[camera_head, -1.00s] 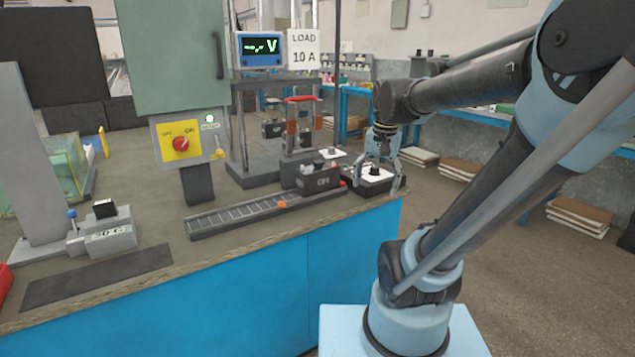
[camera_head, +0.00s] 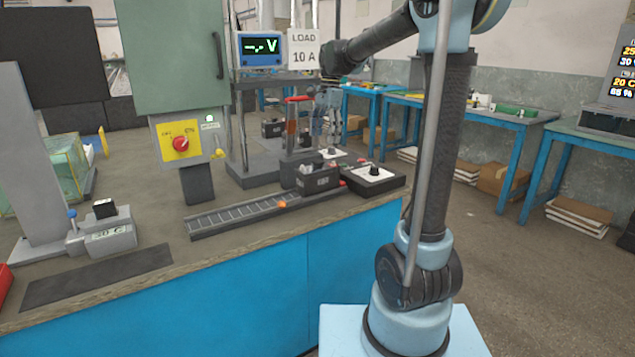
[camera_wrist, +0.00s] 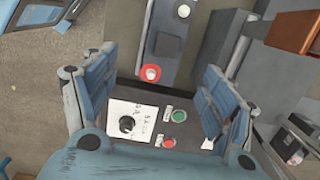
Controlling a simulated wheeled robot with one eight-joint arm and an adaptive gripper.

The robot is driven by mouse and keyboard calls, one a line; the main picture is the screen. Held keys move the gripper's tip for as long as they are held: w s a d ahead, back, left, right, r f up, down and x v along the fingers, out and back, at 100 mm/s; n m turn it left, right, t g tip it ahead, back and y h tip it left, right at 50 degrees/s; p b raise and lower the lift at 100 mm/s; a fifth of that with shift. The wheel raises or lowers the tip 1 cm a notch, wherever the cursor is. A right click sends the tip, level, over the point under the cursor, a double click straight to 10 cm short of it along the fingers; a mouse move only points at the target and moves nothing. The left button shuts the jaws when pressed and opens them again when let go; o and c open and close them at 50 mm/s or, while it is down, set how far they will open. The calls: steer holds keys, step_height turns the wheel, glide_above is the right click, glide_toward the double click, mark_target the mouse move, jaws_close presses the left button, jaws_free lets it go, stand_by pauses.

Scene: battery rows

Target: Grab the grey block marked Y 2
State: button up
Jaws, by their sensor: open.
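No block with a readable Y 2 mark shows in either view, so I cannot tell which block is the named one. Small dark blocks (camera_head: 272,128) stand on the rack, partly behind its post, with markings too small to read. My gripper (camera_head: 328,140) is open and empty, pointing down above the bench beside the red-handled stand. In the wrist view my gripper (camera_wrist: 160,65) has its fingers spread on both sides of a control box (camera_wrist: 185,155) below, with a black knob, a green button and a red button.
A dark open box (camera_head: 310,177) with pale contents sits behind the ladder-like rail (camera_head: 240,212). A white-topped knob box (camera_head: 374,178) stands near the bench's right corner. The red-handled stand (camera_head: 298,125) is close to my gripper.

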mark_target(321, 161)
steer(key=f, duration=0.4)
steer(key=a+f, duration=0.1)
steer(key=f, duration=0.7)
steer(key=shift+s+a, duration=0.2)
steer(key=shift+s, duration=0.1)
steer(key=shift+a+f, duration=0.2)
steer(key=shift+f, duration=0.65)
steer(key=shift+a+f, duration=0.2)
steer(key=shift+f, duration=0.7)
steer(key=shift+a+f, duration=0.2)
steer(key=shift+f, duration=0.65)
jaws_close()
